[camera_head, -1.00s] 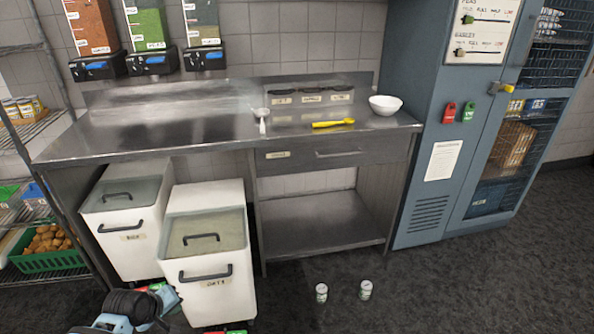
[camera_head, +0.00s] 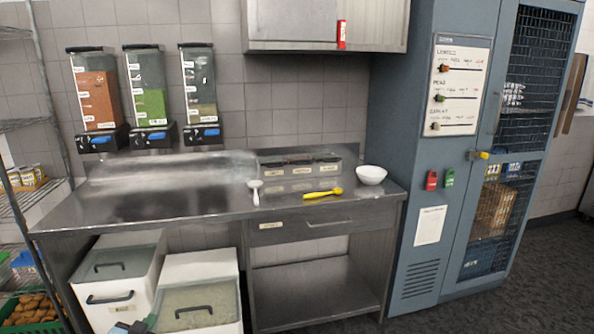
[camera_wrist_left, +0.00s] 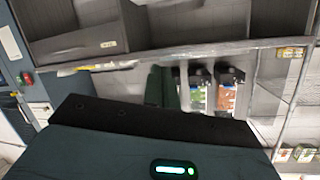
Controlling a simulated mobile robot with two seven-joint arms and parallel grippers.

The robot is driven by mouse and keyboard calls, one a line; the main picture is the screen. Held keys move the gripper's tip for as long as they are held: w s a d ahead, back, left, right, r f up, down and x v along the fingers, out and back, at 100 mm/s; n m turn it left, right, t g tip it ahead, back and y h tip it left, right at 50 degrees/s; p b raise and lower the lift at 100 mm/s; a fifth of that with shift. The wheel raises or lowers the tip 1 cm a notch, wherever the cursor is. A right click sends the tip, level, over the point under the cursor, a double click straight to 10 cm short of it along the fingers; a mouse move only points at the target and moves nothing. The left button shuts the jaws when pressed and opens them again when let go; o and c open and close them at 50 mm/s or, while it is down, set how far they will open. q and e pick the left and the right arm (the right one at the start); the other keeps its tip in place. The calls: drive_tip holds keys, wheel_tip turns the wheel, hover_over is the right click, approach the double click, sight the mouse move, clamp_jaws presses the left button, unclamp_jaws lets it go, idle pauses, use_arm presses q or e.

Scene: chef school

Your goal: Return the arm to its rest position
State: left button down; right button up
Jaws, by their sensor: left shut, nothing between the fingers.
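Only a small piece of my left gripper (camera_head: 131,327) shows at the bottom edge of the head view, in front of the white bins. In the left wrist view a dark housing with a green light, part of my left arm, fills the lower part. The left gripper is shut and holds nothing. The counter and dispensers appear beyond the housing in that view. My right gripper is not in view.
A steel counter (camera_head: 150,216) carries a white scoop (camera_head: 255,191), a yellow utensil (camera_head: 322,193) and a white bowl (camera_head: 371,175). Lidded white bins (camera_head: 199,268) stand below. A blue-grey cabinet (camera_head: 404,210) stands right, a wire rack left. Dark floor is free at lower right.

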use_arm(q)
drive_tip(key=s+d+f+g+h, duration=0.1)
drive_tip(key=s+d+f, duration=0.2)
drive_tip(key=s+f, duration=0.25)
drive_tip(key=s+d+f+g, duration=0.1)
drive_tip(key=s+d+f, duration=0.25)
drive_tip(key=s, duration=0.25)
drive_tip(key=s+d+f+g, duration=0.1)
drive_tip(key=s+d+f, duration=0.1)
drive_tip(key=s, duration=0.8)
drive_tip(key=s+d+f+g+h, duration=0.1)
drive_tip(key=s+d+f, duration=0.2)
drive_tip(key=s, duration=0.8)
drive_tip(key=s+d+f+n+g+h, duration=0.1)
drive_tip(key=s+d, duration=0.4)
drive_tip(key=s, duration=0.5)
drive_tip(key=shift+s+f+g, duration=0.15)
drive_tip(key=shift+f+g, duration=0.35)
drive_tip(key=shift+f, duration=0.4)
